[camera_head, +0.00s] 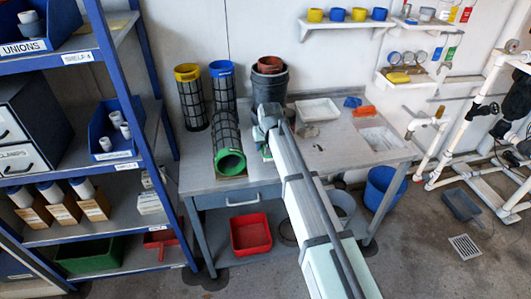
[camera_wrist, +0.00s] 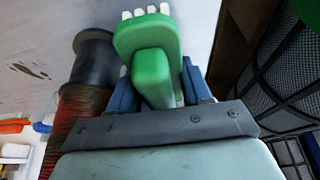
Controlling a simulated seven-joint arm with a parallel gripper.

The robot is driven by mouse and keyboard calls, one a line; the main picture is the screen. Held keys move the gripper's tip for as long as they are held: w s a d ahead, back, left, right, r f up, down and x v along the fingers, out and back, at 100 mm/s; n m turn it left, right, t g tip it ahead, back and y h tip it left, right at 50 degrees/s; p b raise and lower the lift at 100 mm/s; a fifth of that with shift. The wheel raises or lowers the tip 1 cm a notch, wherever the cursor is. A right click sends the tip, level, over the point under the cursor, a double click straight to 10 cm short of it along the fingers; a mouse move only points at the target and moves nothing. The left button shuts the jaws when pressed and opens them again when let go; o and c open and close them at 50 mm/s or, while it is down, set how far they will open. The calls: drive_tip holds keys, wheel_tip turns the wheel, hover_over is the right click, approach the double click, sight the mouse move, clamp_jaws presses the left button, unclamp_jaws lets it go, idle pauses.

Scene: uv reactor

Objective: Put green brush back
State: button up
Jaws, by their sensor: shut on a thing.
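The green brush (camera_wrist: 152,62) is in my gripper (camera_wrist: 160,88). In the wrist view its green body stands between the two blue fingers, with white bristle tufts showing at the far end. In the head view my gripper (camera_head: 265,149) is low over the middle of the workbench (camera_head: 312,162), just right of the lying mesh cylinder with a green rim. The brush is mostly hidden there by my arm. An orange brush-like piece (camera_head: 363,110) and a blue one (camera_head: 352,102) lie on the bench at the right.
The lying mesh cylinder (camera_head: 227,145) is close to my gripper. Upright yellow-rimmed (camera_head: 191,100) and blue-rimmed (camera_head: 222,90) cylinders and a dark bucket (camera_head: 270,86) stand behind. Wall shelves (camera_head: 345,23) hold small cups.

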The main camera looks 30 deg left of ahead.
drive_tip(key=shift+f, duration=1.95)
drive_tip(key=shift+f, duration=0.2)
drive_tip(key=o, duration=0.7)
drive_tip(key=shift+r, duration=0.15)
drive_tip(key=v, duration=1.2)
